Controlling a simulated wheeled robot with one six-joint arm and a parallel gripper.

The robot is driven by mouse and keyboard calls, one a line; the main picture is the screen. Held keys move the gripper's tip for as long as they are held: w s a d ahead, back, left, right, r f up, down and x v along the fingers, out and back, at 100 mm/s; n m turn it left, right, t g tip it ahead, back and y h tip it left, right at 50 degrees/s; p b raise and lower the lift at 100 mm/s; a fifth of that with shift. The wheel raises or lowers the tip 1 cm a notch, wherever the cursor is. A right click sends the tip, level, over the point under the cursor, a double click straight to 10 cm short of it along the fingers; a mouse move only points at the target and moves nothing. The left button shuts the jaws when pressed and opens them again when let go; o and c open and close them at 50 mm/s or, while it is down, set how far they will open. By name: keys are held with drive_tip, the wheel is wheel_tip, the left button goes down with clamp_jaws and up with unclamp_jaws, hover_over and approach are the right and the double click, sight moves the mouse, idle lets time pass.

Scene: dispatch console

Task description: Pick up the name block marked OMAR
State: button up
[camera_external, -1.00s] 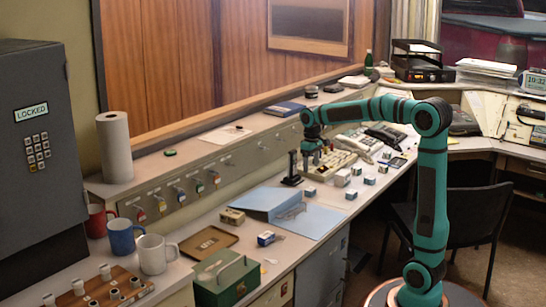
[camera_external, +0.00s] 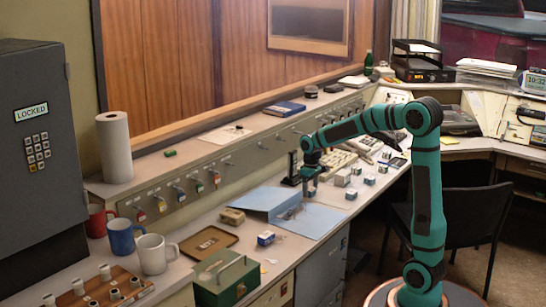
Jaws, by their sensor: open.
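Several small pale blocks with blue-grey faces stand on the desk, among them a larger block (camera_external: 343,178), a front block (camera_external: 351,195), a right block (camera_external: 369,180) and a far block (camera_external: 383,169). Any lettering on them is too small to read, so I cannot tell which is OMAR. My gripper (camera_external: 310,191) is open and points down, low over the desk to the left of these blocks. It is at the spot of another small block, which its fingers largely hide. I cannot tell whether they touch it.
A blue folder (camera_external: 318,222) lies just in front of my gripper. A dark stand (camera_external: 292,170) is close on its left. A green cash box (camera_external: 226,279) and mugs stand farther left.

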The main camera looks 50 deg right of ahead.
drive_tip(key=shift+f, duration=0.2)
drive_tip(key=c, duration=1.1)
drive_tip(key=shift+o, duration=0.2)
drive_tip(key=shift+r, duration=0.1)
